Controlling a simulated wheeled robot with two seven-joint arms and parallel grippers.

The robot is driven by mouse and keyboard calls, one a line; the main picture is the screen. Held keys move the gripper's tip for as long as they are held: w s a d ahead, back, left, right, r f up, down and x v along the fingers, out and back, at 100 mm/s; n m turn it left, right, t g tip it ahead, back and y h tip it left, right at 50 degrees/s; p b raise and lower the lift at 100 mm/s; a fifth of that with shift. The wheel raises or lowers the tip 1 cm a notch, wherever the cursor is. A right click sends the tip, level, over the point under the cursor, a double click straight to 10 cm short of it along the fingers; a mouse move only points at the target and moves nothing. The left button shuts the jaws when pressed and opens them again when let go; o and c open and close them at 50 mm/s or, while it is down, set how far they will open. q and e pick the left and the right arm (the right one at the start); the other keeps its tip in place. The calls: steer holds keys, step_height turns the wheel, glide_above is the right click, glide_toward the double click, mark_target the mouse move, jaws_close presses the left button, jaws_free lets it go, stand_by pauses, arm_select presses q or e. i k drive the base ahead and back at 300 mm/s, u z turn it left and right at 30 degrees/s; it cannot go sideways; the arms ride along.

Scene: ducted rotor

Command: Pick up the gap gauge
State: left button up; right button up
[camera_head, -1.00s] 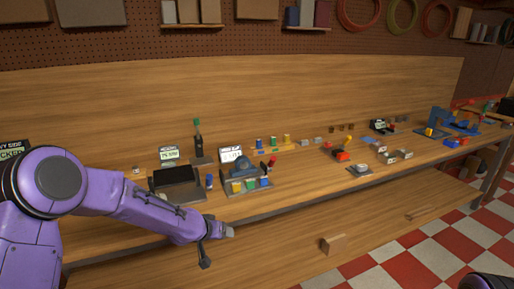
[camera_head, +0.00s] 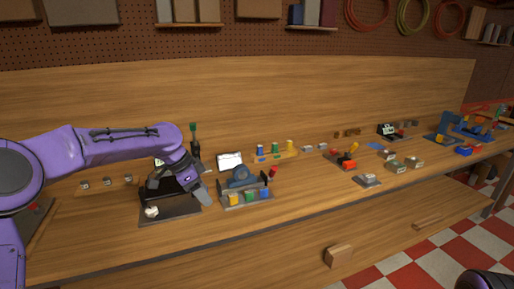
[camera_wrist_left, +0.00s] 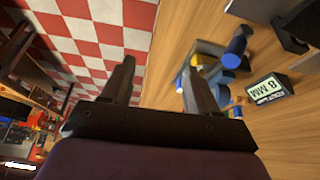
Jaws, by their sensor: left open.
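My left gripper (camera_head: 198,188) hangs over the workbench at the right edge of a black stand (camera_head: 160,208). In the left wrist view its two fingers (camera_wrist_left: 158,74) are apart, with nothing seen between them. I cannot tell for sure which thing is the gap gauge. A small blue cylinder-topped piece (camera_wrist_left: 237,44) stands to the right of the fingers in the wrist view, apart from them; in the head view it seems hidden by my gripper. A grey fixture with a blue rounded body (camera_head: 242,177) and coloured blocks stands just right of my gripper.
A white sign (camera_head: 229,161) stands behind the fixture; in the wrist view it reads 8 MM (camera_wrist_left: 268,91). A dark upright device with a green top (camera_head: 194,140) stands behind my gripper. Bare bench (camera_head: 300,198) lies right of the fixture. The bench's front edge drops to a checkered floor.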

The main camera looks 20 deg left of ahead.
mark_target(259, 152)
steer(key=z, duration=0.05)
steer(key=i, duration=1.7)
